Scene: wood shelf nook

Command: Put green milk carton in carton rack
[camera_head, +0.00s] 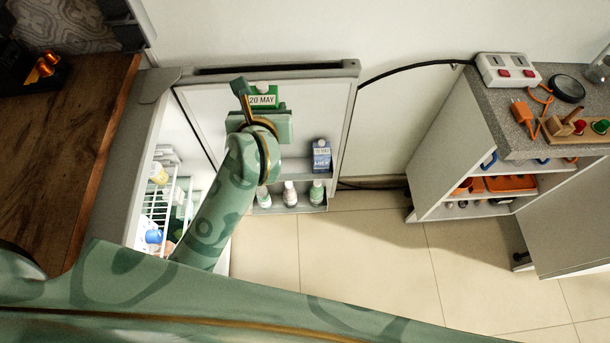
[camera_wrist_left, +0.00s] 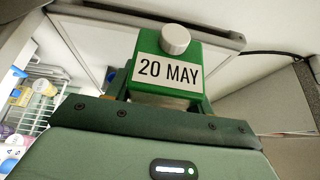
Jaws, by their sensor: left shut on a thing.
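The green milk carton (camera_head: 264,96), with a white cap and a "20 MAY" label, is held up in front of the open fridge door's inner side. It also shows in the left wrist view (camera_wrist_left: 168,92), upright between the fingers. My left gripper (camera_head: 262,110) is shut on it. The carton rack on the door seems to be the shelf (camera_head: 294,167) holding a blue milk carton (camera_head: 321,156) at its right end. My arm hides the rack's left part. The held carton appears above and apart from the rack. My right gripper is not in view.
A lower door shelf (camera_head: 300,209) holds several small bottles. The fridge interior, with a wire shelf (camera_head: 156,210), lies left of my arm. A wooden counter (camera_head: 65,140) stands far left. A grey-topped cabinet (camera_head: 490,100) stands right, with clear tiled floor (camera_head: 365,250) between.

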